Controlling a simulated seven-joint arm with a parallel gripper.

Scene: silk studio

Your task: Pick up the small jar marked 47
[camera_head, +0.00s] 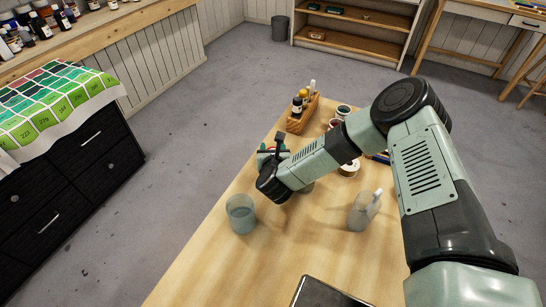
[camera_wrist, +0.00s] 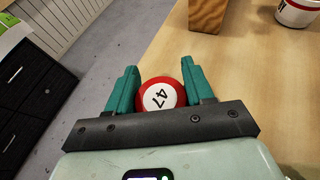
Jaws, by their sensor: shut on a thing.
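The small jar (camera_wrist: 162,93) shows a red lid with a white disc marked 47 in the wrist view. It sits between the two green fingers of my gripper (camera_wrist: 162,84), which are shut on it from both sides. In the head view my gripper (camera_head: 268,158) is over the left side of the wooden table, and my arm hides most of it; I cannot make out the jar there. How high the jar is above the table, or whether it touches it, I cannot tell.
On the wooden table (camera_head: 270,262) stand a grey-blue cup (camera_head: 241,214), a clear spray bottle (camera_head: 363,211) and a dark tablet (camera_head: 328,293). A wooden rack (camera_head: 303,116) holds small bottles at the far end. White jars (camera_head: 343,111) stand beside it. The table's front middle is clear.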

